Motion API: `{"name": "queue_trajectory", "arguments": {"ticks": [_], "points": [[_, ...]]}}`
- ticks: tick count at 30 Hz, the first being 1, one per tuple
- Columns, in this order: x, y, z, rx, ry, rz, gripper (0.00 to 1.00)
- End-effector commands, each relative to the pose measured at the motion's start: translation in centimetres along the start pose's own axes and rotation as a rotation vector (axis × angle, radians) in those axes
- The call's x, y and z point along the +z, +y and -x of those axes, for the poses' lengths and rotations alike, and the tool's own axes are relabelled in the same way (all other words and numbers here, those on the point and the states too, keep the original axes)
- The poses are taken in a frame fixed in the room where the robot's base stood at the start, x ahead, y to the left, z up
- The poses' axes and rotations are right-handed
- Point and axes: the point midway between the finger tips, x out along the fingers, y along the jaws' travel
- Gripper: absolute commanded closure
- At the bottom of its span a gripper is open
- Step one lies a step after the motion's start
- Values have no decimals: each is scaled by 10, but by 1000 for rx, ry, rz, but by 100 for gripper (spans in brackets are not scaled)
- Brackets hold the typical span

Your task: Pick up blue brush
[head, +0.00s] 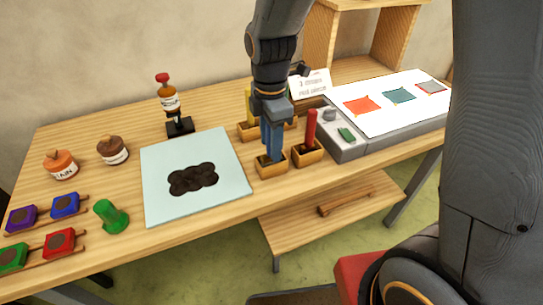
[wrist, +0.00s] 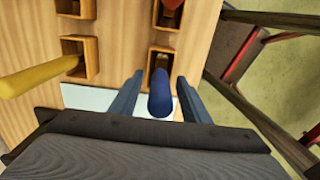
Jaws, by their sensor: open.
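The blue brush (wrist: 160,95) stands with its rounded handle end between my gripper's two fingers (wrist: 158,98) in the wrist view. There are visible gaps on both sides, so the fingers are open around it. In the head view, my gripper (head: 272,122) points down over the blue brush (head: 273,150), which stands in a small wooden holder (head: 271,170). The fingers partly hide the handle there. The brush's lower end is hidden in the holder.
A red brush (head: 310,126) stands in a holder just right. A yellow brush (wrist: 38,76) stands close by in the wrist view. A pale blue sheet with a dark patch (head: 160,150) lies left. A lit panel (head: 385,120) with coloured pieces lies right.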

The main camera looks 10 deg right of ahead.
Motion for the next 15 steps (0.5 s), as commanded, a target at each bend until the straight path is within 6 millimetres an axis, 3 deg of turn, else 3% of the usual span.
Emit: {"name": "queue_trajectory", "arguments": {"ticks": [9,15], "points": [[0,0,-4,1,0,0,57],[0,0,-4,0,0,0,91]]}}
